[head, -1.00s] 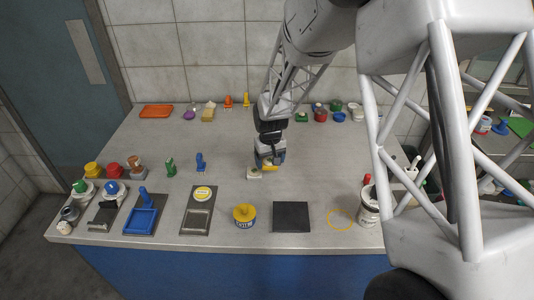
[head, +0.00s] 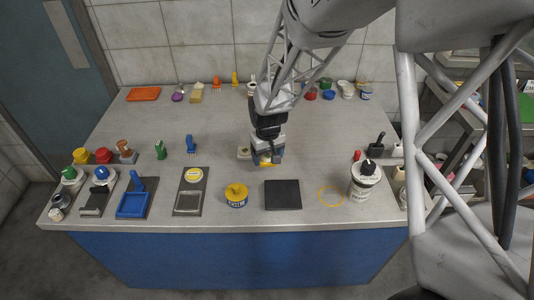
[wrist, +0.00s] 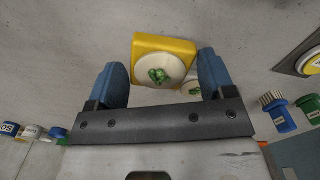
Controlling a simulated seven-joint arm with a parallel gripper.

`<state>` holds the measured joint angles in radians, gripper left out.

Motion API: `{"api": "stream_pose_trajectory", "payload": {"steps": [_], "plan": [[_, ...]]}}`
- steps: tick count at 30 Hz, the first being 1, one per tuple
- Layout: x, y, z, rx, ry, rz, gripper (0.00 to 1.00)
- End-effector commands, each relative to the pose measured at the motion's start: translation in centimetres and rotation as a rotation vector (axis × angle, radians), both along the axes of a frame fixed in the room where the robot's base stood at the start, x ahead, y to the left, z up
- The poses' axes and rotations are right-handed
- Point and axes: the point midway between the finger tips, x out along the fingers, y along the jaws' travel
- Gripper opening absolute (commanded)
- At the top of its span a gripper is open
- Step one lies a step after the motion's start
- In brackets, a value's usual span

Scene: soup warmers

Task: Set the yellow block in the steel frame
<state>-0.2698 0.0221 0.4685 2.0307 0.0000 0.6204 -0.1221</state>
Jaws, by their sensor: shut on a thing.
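The yellow block (wrist: 137,50) shows in the wrist view between the two blue fingers of my gripper (wrist: 163,78). A pale round disc with a green sprig is on its face. In the head view only a yellow part of the block (head: 265,165) shows under my gripper (head: 267,158), which is shut on it. The steel frame (head: 188,191) lies to the left and nearer the front edge, on a dark plate below a round yellow label (head: 193,175). The frame's middle looks empty. My gripper hides most of the block in the head view.
A pale block (head: 243,153) sits just left of my gripper. A yellow tin (head: 236,195), a black mat (head: 283,195) and a blue tray (head: 132,205) line the front. A white tub (head: 365,182) stands right.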

Motion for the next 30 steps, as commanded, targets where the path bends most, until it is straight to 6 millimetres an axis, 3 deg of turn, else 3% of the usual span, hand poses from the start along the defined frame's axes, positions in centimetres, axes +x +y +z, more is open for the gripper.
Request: {"api": "stream_pose_trajectory", "payload": {"steps": [22,30], "plan": [[0.2,0.0,0.0,0.0,0.0,-0.004,0.48],[2.9,-0.8,-0.1,0.0,0.0,-0.058,0.48]]}}
